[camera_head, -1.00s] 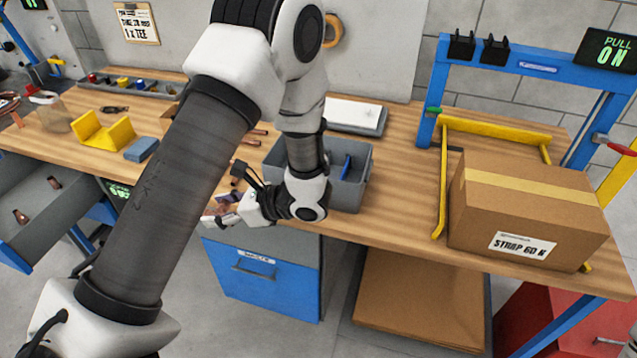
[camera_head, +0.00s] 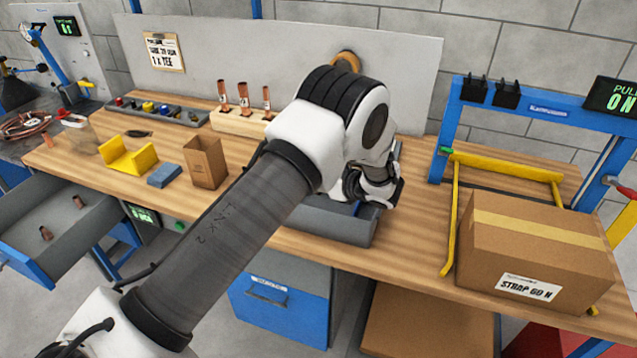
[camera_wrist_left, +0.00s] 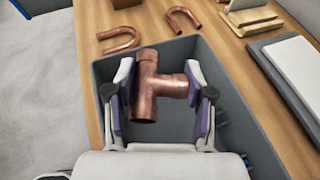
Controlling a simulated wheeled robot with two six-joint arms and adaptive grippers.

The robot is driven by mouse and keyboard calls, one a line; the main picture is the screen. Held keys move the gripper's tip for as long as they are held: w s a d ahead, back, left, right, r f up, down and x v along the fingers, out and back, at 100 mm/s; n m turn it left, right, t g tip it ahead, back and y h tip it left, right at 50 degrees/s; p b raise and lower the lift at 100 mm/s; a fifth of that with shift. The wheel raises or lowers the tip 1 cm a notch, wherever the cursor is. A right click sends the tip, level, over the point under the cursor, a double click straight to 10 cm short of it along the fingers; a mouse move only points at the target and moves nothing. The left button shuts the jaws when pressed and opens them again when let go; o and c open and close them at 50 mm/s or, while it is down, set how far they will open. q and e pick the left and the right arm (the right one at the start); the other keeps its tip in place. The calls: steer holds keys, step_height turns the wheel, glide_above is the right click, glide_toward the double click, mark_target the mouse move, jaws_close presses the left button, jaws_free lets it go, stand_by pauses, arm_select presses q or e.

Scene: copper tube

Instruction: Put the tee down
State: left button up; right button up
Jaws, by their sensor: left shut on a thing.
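The copper tee (camera_wrist_left: 148,82) is between the purple-padded fingers of my left gripper (camera_wrist_left: 160,92) in the left wrist view. The gripper is shut on it, with the tee's side branch pointing right. The tee is over the grey bin (camera_wrist_left: 232,82), inside the outline of its rim; its height above the bin floor is hard to tell. In the head view my left arm covers the tee and fingertips, and the grey bin's front wall (camera_head: 340,230) shows below the wrist. My right gripper is not in view.
Copper bends (camera_wrist_left: 118,40) lie beyond the bin. A white slab (camera_wrist_left: 300,62) lies right of it. A wooden block with upright copper tubes (camera_head: 232,122), a cardboard box (camera_head: 205,162) and a yellow cradle (camera_head: 128,155) stand left. A large carton (camera_head: 535,240) stands right.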

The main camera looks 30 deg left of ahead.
arm_select(q)
steer(key=f+p, duration=0.1)
steer(key=w+f+p, duration=0.1)
steer(key=f, duration=0.1)
steer(key=shift+w+d+f, duration=0.1)
steer(key=shift+d+f, duration=0.1)
steer(key=shift+f+b, duration=0.8)
steer(key=shift+r, duration=0.1)
steer(key=o, duration=1.1)
steer(key=shift+o, duration=0.2)
